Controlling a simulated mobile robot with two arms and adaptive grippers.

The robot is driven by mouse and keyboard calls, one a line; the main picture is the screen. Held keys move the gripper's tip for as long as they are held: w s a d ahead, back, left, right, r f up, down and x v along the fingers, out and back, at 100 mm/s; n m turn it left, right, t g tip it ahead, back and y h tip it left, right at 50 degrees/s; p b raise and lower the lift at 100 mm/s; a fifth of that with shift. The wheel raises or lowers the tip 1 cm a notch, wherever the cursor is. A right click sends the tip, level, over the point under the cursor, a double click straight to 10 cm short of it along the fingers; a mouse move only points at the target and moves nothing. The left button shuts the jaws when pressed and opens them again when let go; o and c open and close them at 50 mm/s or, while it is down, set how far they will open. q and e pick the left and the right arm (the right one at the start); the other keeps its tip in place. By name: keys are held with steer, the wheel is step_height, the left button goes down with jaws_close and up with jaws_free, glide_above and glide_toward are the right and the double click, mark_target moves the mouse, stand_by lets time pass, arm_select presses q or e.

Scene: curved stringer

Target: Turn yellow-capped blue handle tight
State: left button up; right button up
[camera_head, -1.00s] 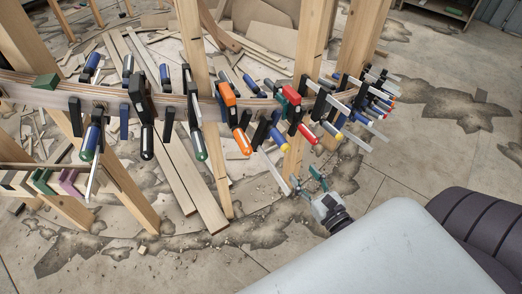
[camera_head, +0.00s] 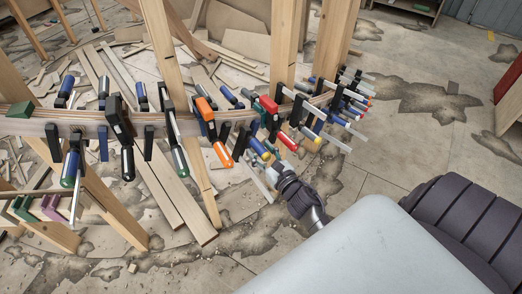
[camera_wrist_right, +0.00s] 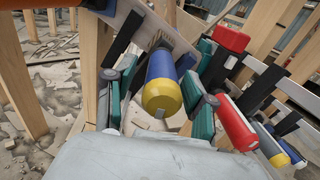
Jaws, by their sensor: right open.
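The blue handle with a yellow cap (camera_wrist_right: 162,88) points at the camera in the right wrist view, in front of the wooden stringer. In the head view the blue handle (camera_head: 257,145) is at the stringer's middle right, partly hidden by my gripper. My right gripper (camera_wrist_right: 158,92) is open, with one teal finger on each side of the handle. A narrow gap seems to show beside the handle; contact cannot be told. In the head view my right gripper (camera_head: 270,163) is at the handle's lower end. My left gripper is not in view.
A red-handled clamp (camera_wrist_right: 236,122) stands close to the right finger. An orange clamp (camera_head: 220,152) is to the left. Several more clamps line the curved stringer (camera_head: 75,120). Wooden posts (camera_head: 285,45) rise behind it. Open floor (camera_head: 410,140) lies at the right.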

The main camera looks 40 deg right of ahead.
jaws_close()
